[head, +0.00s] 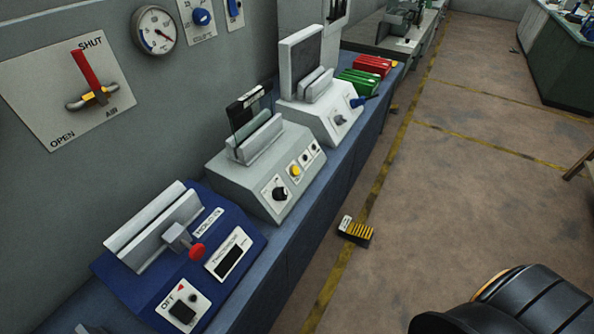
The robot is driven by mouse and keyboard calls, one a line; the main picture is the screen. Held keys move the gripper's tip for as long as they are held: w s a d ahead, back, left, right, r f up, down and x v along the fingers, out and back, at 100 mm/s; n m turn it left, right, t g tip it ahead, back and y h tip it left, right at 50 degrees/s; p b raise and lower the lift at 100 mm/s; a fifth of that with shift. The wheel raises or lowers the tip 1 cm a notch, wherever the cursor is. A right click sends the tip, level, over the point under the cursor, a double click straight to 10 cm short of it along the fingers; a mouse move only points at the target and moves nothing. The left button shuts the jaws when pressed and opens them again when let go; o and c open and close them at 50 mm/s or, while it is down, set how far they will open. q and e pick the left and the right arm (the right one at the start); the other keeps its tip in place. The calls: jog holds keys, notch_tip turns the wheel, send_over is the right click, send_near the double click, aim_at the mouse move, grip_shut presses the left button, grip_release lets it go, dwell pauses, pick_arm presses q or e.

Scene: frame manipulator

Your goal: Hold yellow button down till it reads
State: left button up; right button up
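The yellow button (295,171) is on the sloped front of a grey machine (238,172) in the middle of the bench. A black knob (279,194) is to its lower left, and small dark controls are to its upper right. A dark upright plate (250,112) stands in the slot on top of the machine. I cannot make out any reading beside the button. Nothing touches the button. Neither of my grippers is in view.
A blue machine (250,222) with a red knob (197,251) stands nearer. A white machine (334,125), green (360,82) and red blocks (372,65) stand farther along. A wall panel has a red lever (82,70). A yellow-black piece (356,231) lies on the otherwise open floor.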

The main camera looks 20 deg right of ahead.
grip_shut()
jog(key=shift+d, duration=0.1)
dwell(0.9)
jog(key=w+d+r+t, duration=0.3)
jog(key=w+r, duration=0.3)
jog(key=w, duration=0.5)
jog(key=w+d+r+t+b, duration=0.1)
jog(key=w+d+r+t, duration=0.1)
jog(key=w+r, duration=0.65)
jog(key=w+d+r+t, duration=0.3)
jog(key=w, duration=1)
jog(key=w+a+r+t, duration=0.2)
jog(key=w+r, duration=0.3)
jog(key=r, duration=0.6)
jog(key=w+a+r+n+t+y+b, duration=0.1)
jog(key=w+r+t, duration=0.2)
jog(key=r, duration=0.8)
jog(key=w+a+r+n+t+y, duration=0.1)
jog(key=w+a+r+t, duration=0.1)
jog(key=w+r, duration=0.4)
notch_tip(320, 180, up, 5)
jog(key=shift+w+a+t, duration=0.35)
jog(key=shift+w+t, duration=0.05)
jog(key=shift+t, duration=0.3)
